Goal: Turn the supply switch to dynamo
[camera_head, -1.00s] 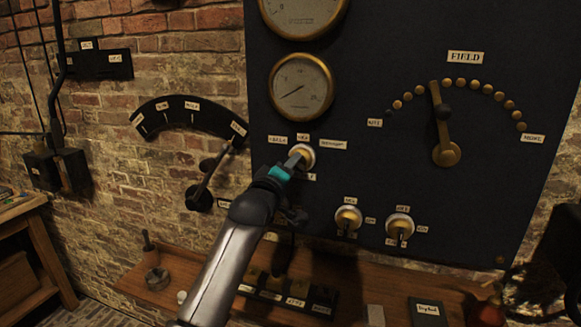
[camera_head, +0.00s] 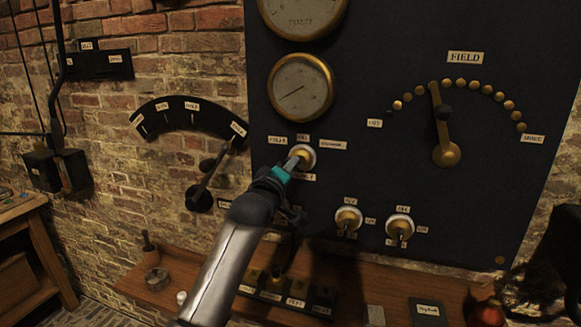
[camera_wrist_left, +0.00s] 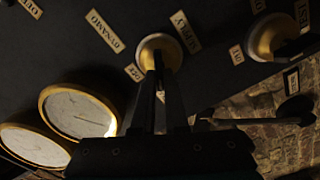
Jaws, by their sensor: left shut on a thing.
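The supply switch (camera_head: 307,157) is a round brass and white knob on the dark panel. Small labels sit around it; the dynamo label (camera_head: 333,145) is to its right. My left gripper (camera_head: 290,167) is shut on the switch's lever, and its fingers hide most of it. In the left wrist view, the fingers (camera_wrist_left: 158,75) close on the lever in front of the switch's brass ring (camera_wrist_left: 172,46). There the dynamo label (camera_wrist_left: 104,31) and the supply label (camera_wrist_left: 186,31) can be read. The lever's exact angle is hard to tell. My right gripper does not show.
Two similar switches (camera_head: 348,219) and (camera_head: 399,227) are low on the panel. A gauge (camera_head: 301,87) hangs above the supply switch. The field dial's arm (camera_head: 442,125) is at right. A lever (camera_head: 207,183) with an arc scale is on the brick wall at left. A wooden shelf (camera_head: 390,290) runs below.

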